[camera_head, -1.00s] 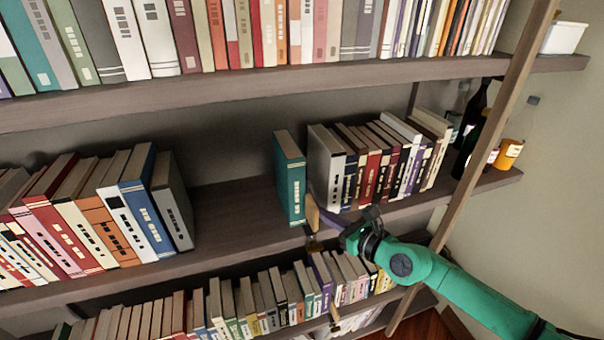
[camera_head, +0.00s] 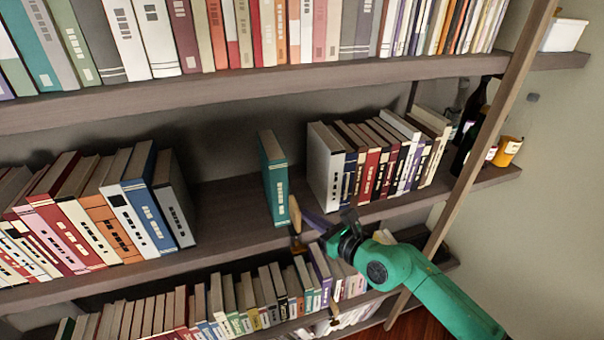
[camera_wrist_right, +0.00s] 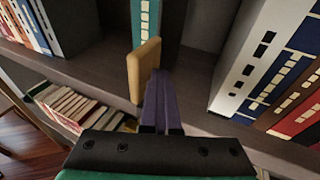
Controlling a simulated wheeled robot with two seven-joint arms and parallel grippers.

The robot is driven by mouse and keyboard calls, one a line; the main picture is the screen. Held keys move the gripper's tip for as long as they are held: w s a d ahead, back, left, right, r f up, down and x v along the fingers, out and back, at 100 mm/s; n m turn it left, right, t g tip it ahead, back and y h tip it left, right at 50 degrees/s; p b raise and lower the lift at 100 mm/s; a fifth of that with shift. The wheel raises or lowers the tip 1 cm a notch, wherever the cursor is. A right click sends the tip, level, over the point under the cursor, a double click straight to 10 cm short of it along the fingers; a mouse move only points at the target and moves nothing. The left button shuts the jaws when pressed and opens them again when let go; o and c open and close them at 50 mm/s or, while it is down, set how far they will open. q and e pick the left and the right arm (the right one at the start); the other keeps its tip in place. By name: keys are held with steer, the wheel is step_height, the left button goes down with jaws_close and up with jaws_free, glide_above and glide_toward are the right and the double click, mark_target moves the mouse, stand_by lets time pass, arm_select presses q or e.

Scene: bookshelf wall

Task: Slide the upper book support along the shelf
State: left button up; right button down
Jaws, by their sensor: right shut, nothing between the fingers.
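The upper book support shows as a tan upright plate (camera_head: 295,214) at the front edge of the middle shelf, beside the right of a lone teal book (camera_head: 274,180). The plate also shows in the wrist view (camera_wrist_right: 143,66), in front of the teal book's spine (camera_wrist_right: 146,22). My right gripper (camera_head: 310,217) is shut and empty. Its purple fingers (camera_wrist_right: 157,82) are at the plate's right side, seemingly touching it. The teal book stands upright, slightly tilted. My left gripper is not in view.
A grey book (camera_head: 174,200) ends the row on the left, with bare shelf (camera_head: 225,205) between it and the teal book. A white-spined book (camera_head: 325,167) begins the right row. A lower support (camera_head: 335,311) shows below. A slanted post (camera_head: 478,150) stands right.

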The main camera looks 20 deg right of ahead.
mark_target(300, 222)
steer(key=shift+a, duration=1.5)
steer(key=a, duration=0.7)
steer(key=a, duration=0.7)
stand_by(0.8)
steer(key=shift+a, duration=0.1)
